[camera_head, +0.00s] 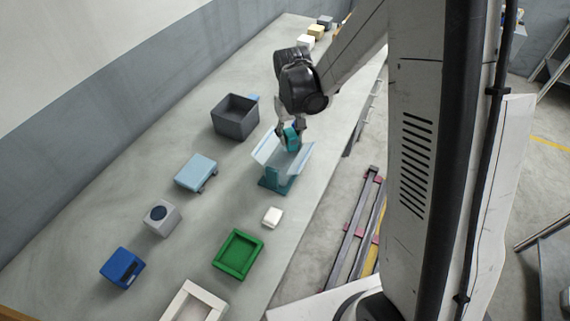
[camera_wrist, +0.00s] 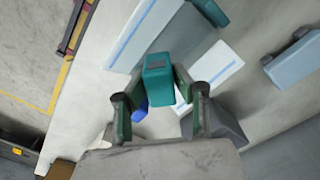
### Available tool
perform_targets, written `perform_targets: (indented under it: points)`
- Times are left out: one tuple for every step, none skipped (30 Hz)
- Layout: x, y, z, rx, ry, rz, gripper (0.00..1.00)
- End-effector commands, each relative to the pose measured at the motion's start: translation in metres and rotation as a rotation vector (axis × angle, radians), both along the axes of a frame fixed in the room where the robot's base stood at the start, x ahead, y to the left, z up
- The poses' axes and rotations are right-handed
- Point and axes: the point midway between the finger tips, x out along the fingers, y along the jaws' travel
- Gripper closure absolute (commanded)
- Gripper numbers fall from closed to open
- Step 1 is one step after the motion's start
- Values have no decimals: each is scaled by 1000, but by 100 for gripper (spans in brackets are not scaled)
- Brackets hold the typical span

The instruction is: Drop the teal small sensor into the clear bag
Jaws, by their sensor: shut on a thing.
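The teal small sensor (camera_head: 291,138) is a small rounded teal block. My gripper (camera_head: 290,127) is shut on it and holds it at the open top of what looks like the clear bag (camera_head: 264,152). The bag has pale translucent flared walls with a blue stripe and sits on a teal stand (camera_head: 272,185). In the wrist view, the sensor (camera_wrist: 158,85) is between the two fingers of my gripper (camera_wrist: 158,92), with bag walls (camera_wrist: 145,35) beyond it on both sides. The bag's inside is largely hidden, and I cannot tell whether the sensor touches it.
A dark grey open bin (camera_head: 235,118) stands behind the bag to the left. A light blue box (camera_head: 196,172), a grey block (camera_head: 162,217), a blue box (camera_head: 122,267), a green tray (camera_head: 238,254) and a small white block (camera_head: 272,217) lie nearer. The counter's right edge is close.

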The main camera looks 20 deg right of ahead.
Motion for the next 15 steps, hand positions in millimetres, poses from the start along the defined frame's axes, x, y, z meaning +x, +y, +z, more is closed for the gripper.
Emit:
perform_targets:
  points:
    - [0, 0, -3, 0, 0, 0, 100]
    - [0, 0, -3, 0, 0, 0, 100]
    - [0, 0, -4, 0, 0, 0, 100]
    - [0, 0, -3, 0, 0, 0, 100]
    - [0, 0, -3, 0, 0, 0, 100]
    - [0, 0, -3, 0, 0, 0, 100]
    - [0, 0, -3, 0, 0, 0, 100]
    - [0, 0, -3, 0, 0, 0, 100]
    - [0, 0, -3, 0, 0, 0, 73]
    - [0, 0, -3, 0, 0, 0, 69]
    - [0, 0, -3, 0, 0, 0, 65]
    - [0, 0, -3, 0, 0, 0, 60]
    - [0, 0, -3, 0, 0, 0, 56]
    - [0, 0, -3, 0, 0, 0, 52]
    - [0, 0, -3, 0, 0, 0, 52]
